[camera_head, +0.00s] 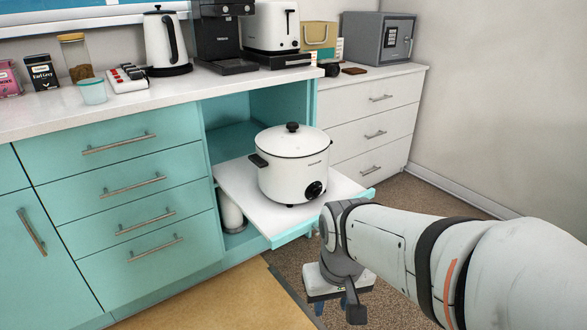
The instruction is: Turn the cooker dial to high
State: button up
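The cooker (290,165) is a white pot-shaped appliance with a white lid, a black lid knob and black side handles. It stands upright on a pulled-out white shelf (237,186) with a teal front edge. Its dial (314,190) is a round black knob low on the front, facing the lower right. The dial's markings are too small to read. My gripper (337,310) is below and to the right of the cooker, in front of the shelf edge and apart from the dial. It points down, with its fingers apart and nothing seen between them.
The teal drawer fronts (130,195) lie left of the shelf, and a white drawer unit (375,125) stands behind at right. The counter (130,95) holds a kettle (165,42), a coffee machine and a toaster. Open floor (430,200) lies right of the shelf.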

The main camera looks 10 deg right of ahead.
aim_at(316, 192)
jog(key=z, duration=3)
jog(key=k, duration=1.35)
jog(key=u, duration=1.5)
jog(key=i, duration=1)
jog(key=z, duration=0.05)
